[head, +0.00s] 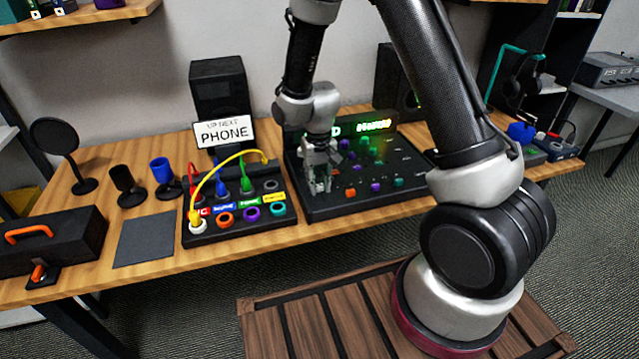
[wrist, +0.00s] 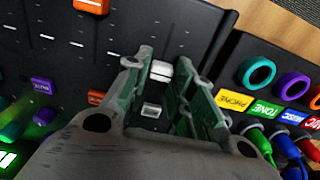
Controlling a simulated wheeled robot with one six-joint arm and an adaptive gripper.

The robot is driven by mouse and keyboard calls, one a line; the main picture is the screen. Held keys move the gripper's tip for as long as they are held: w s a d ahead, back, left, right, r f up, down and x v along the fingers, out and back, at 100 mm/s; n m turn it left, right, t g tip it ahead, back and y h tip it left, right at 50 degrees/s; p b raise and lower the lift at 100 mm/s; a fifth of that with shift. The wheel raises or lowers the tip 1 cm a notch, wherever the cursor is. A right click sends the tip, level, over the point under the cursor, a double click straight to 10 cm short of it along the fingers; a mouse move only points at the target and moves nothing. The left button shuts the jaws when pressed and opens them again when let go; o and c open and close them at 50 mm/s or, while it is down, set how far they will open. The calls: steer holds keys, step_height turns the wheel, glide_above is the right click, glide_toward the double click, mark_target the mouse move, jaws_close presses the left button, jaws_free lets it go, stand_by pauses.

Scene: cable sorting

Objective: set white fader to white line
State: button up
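The white fader cap (wrist: 161,70) shows in the wrist view between the fingertips of my gripper (wrist: 164,68). The two fingers stand apart on either side of it, with a small gap on the right; contact on the left is unclear. A small pale rectangle (wrist: 151,111) shows between the fingers, nearer the palm. Short white marks, such as one white line (wrist: 77,44), lie across the dark mixer panel (wrist: 125,20). Which mark belongs to the white fader is unclear. In the head view my gripper (head: 320,188) points down at the mixer's left part, hiding the white fader.
A patch box (head: 240,230) with coloured cables and a yellow cable (head: 228,158) arching over it stands just left of the mixer. Orange caps (wrist: 97,70) and other coloured knobs sit on the panel. A sign (head: 224,131) reading PHONE stands behind the patch box.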

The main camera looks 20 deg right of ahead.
mark_target(320, 186)
steer(key=shift+o, duration=1)
step_height(320, 186, up, 12)
steer(key=s+d+r+t, duration=0.2)
steer(key=s+d+r, duration=0.5)
steer(key=s, duration=0.5)
steer(key=s+d+r+t, duration=0.2)
steer(key=s+d+r, duration=0.6)
steer(key=s+r, duration=0.4)
steer(key=shift+r, duration=0.2)
